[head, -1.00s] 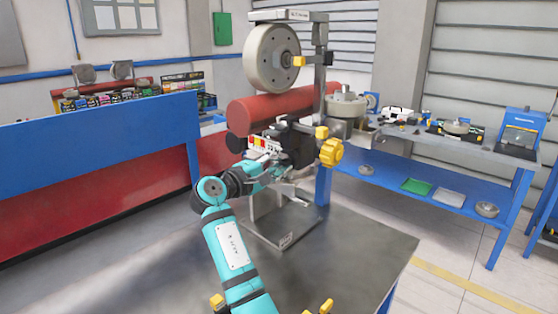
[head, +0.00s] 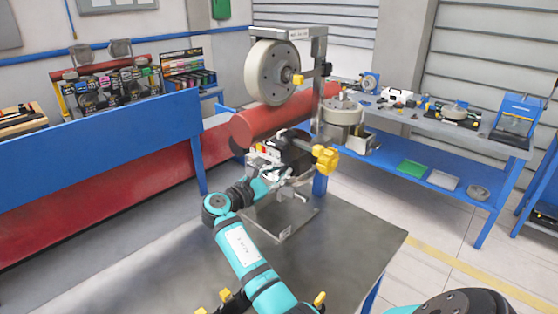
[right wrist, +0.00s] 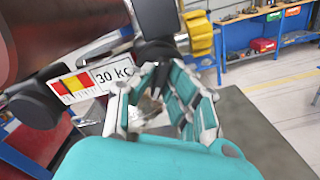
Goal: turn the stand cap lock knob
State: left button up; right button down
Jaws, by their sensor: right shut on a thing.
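The stand (head: 318,100) rises from the dark table and carries a pale wheel and a red roll. My right gripper (head: 292,182) is at the stand's lower part, under the red roll. In the right wrist view my right gripper (right wrist: 160,72) has its fingertips closed around the lower end of a black knob-like part (right wrist: 154,38). I take this for the stand cap lock knob; its grip is partly hidden by the fingers. A yellow lobed knob (head: 325,159) sticks out just right of the gripper and also shows in the right wrist view (right wrist: 200,34). My left gripper is out of view.
The red roll (head: 262,122) lies close above the gripper. A "30 KG" label (right wrist: 98,78) is left of the fingers. The dark table top (head: 345,240) is clear in front. A bench (head: 445,150) with several items stands behind at the right.

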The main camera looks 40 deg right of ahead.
jog(key=n+p, duration=0.1)
jog(key=n, duration=0.1)
jog(key=shift+n, duration=2.5)
jog(key=c, duration=1.4)
grip_release()
jog(key=shift+o, duration=0.2)
jog(key=s+a, duration=0.1)
jog(key=a, duration=1.1)
jog(key=shift+d, duration=0.1)
